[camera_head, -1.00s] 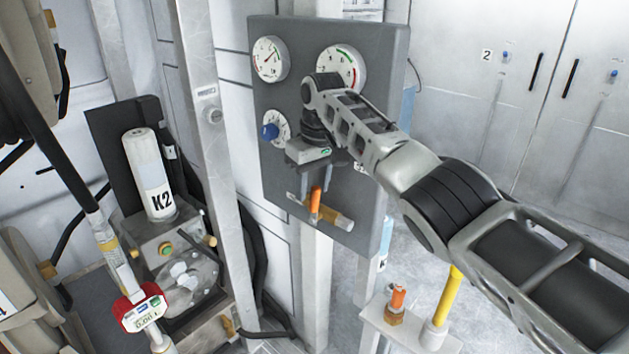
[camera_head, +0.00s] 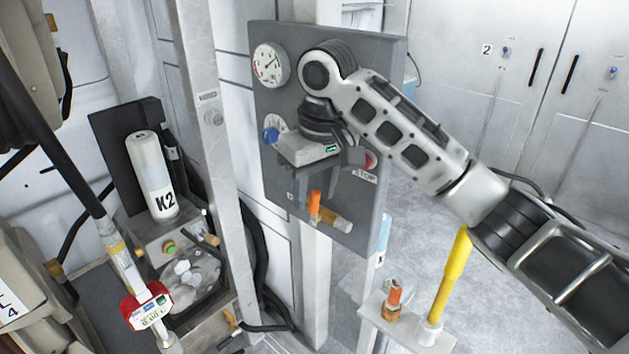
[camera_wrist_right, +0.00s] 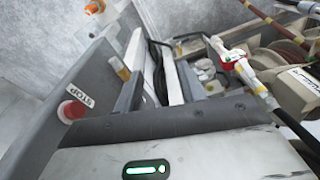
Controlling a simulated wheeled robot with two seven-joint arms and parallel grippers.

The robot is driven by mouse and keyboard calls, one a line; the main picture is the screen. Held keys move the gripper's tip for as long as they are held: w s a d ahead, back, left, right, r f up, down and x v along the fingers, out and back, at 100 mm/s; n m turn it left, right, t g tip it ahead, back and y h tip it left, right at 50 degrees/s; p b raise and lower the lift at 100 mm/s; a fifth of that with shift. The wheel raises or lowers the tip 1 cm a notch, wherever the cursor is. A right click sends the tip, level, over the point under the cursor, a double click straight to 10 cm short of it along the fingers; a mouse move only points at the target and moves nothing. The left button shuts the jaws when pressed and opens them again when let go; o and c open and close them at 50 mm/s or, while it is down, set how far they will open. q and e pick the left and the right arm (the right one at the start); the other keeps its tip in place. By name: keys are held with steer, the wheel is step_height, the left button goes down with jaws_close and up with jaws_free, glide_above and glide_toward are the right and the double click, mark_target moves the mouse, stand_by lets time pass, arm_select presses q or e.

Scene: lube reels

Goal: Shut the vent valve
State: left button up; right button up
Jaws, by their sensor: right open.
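An orange valve handle (camera_head: 314,206) points upward on the lower part of the grey gauge panel (camera_head: 377,195), beside a brass-coloured fitting (camera_head: 336,221). No label naming it as the vent valve is readable. My right gripper (camera_head: 316,192) is open in front of the panel, its fingers pointing down just above this handle in the picture. Contact cannot be told. In the right wrist view the open fingers (camera_wrist_right: 156,88) flank a gap, and the fitting (camera_wrist_right: 121,68) shows beside the left finger; the handle is not clear there. My left gripper is not in view.
A red STOP button (camera_head: 370,161) is close to my right gripper. A blue knob (camera_head: 270,135) and a gauge (camera_head: 270,65) are on the panel. A second orange-handled valve (camera_head: 393,292) and a yellow post (camera_head: 450,275) stand on a low bracket. A K2 cylinder (camera_head: 152,178) stands left.

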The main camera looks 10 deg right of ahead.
steer(key=shift+s+r, duration=0.1)
steer(key=shift+s, duration=0.3)
